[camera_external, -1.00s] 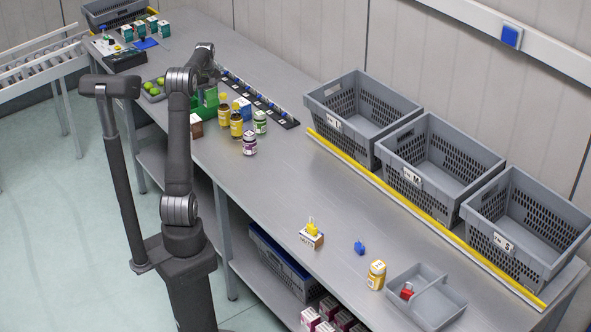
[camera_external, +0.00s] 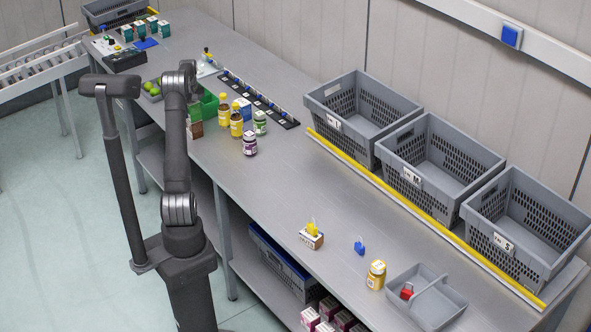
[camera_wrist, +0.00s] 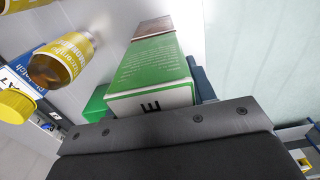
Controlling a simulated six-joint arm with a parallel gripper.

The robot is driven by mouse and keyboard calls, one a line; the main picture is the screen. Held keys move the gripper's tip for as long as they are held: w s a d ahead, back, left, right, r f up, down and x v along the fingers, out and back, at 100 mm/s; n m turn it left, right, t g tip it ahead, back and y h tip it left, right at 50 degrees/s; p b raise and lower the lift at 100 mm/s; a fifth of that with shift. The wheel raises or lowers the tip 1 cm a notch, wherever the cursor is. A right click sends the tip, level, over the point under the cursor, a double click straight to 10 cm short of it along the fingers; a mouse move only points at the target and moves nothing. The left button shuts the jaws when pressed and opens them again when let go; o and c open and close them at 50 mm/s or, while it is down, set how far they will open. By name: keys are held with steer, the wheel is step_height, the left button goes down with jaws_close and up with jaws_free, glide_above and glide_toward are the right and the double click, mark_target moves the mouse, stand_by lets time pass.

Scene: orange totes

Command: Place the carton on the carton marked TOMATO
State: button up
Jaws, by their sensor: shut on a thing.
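My gripper (camera_wrist: 165,125) shows as a dark plate at the bottom of the wrist view, its fingers mostly hidden. It is shut on a green and white carton (camera_wrist: 155,75), which extends away from it. A sideways letter like an E shows on the white end. A brown carton (camera_wrist: 153,27) shows at the far end of the green one; I cannot tell if they touch. In the external view a small brown carton (camera_external: 196,129) stands at the bench's near edge, with green (camera_external: 208,106) behind it. My gripper is hidden by my arm there. The TOMATO marking is not readable.
Amber bottles (camera_external: 236,124), a green jar (camera_external: 260,122), a purple jar (camera_external: 249,146) and a blue and white carton (camera_external: 243,106) stand close to the right. A dark strip rack (camera_external: 259,100) lies behind them. The middle of the bench is clear.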

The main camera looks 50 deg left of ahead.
steer(key=shift+f, duration=0.15)
steer(key=o, duration=1.2)
steer(key=shift+c, duration=0.2)
step_height(320, 180, up, 12)
steer(key=shift+r, duration=0.2)
